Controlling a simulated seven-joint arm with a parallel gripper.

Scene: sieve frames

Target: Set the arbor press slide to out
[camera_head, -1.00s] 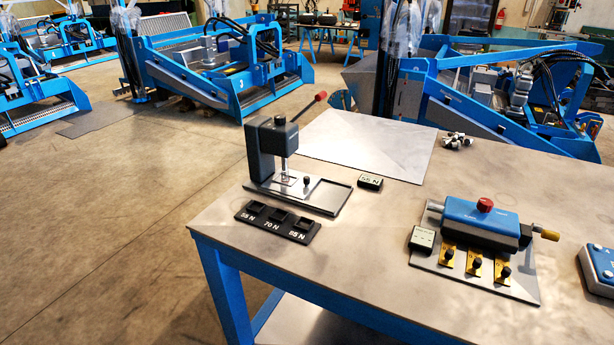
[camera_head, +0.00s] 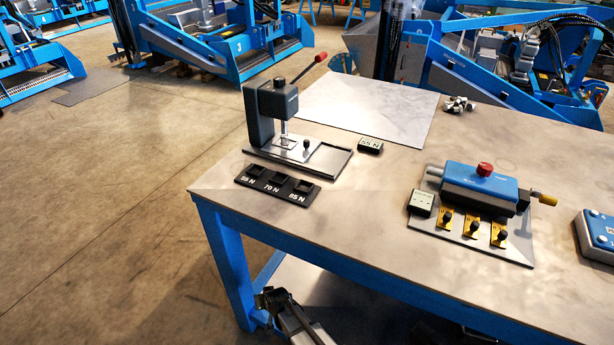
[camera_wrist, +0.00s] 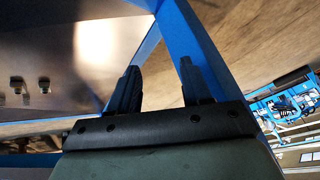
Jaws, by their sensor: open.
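The dark grey arbor press (camera_head: 270,112) stands at the left rear of the table in the head view, its red-tipped lever (camera_head: 310,72) raised to the right. Its silvery slide (camera_head: 284,149) with a black knob (camera_head: 306,145) lies under the ram, at the left part of a rail tray (camera_head: 337,165). The tray's right part is bare. My gripper (camera_head: 273,296) shows low in the head view, below the tabletop near the blue front leg. In the wrist view my gripper (camera_wrist: 159,78) has its two dark fingers apart with nothing between them.
A black block (camera_head: 277,186) marked 55 N, 70 N and 85 N lies before the press, a small 55 N display (camera_head: 370,146) to its right. A blue device (camera_head: 480,187) on a plate stands farther right. The table edge (camera_head: 300,238) lies above my gripper.

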